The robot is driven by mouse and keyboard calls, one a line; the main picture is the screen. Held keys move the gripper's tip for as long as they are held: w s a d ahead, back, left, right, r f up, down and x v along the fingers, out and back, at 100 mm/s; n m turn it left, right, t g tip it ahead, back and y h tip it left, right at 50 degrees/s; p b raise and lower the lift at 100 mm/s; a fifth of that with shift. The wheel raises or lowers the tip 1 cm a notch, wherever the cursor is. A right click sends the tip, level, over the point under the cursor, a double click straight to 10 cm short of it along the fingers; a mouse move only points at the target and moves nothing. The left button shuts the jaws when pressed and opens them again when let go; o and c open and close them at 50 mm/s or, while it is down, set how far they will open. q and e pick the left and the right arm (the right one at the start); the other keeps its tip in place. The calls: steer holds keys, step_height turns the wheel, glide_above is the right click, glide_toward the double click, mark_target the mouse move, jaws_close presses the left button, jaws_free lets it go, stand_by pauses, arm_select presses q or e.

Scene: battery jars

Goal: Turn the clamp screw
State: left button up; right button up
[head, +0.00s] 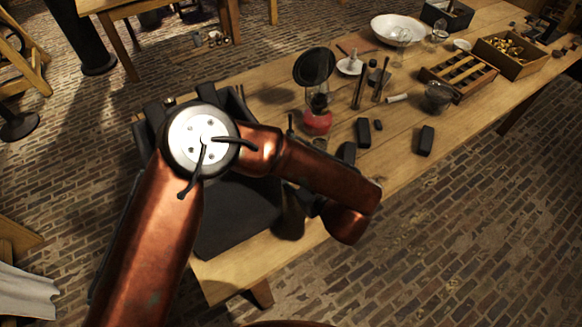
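I cannot make out a clamp screw; my copper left arm covers much of the near left end of the wooden table. Dark shapes beneath its forearm (290,215) may be my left gripper, but its fingers are not clear. A black mat or tray (235,215) lies on the table under the arm, partly covered. Beyond the forearm stands a glass lamp with a red base (318,122) and a round dark disc (314,66) above it. My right gripper is not in view.
Black blocks (425,141) (363,132) and slim upright dark rods (359,91) stand mid-table. Farther right are a slotted wooden rack (458,75), a white bowl (397,29) and an open box of brass pieces (510,53). Brick floor (480,220) lies clear in front.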

arm_select(q)
jaws_close()
stand_by(0.4)
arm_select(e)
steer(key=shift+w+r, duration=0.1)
arm_select(q)
steer(key=m+y+p, duration=0.1)
steer(key=p, duration=0.1)
steer(key=m+g+y+p, duration=0.1)
steer(key=m, duration=0.1)
steer(key=shift+d+r+p, duration=0.15)
steer(key=shift+d+p, duration=0.05)
steer(key=shift+p, duration=0.15)
steer(key=shift+m+g+y+p, duration=0.35)
steer(key=shift+m+g+y, duration=0.05)
steer(key=shift+m, duration=0.5)
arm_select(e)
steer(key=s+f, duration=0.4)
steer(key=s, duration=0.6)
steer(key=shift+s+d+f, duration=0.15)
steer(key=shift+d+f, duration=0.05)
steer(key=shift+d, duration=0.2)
arm_select(q)
steer(key=shift+w+f, duration=0.1)
steer(key=shift+f, duration=0.1)
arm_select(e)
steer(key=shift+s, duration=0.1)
arm_select(q)
jaws_free()
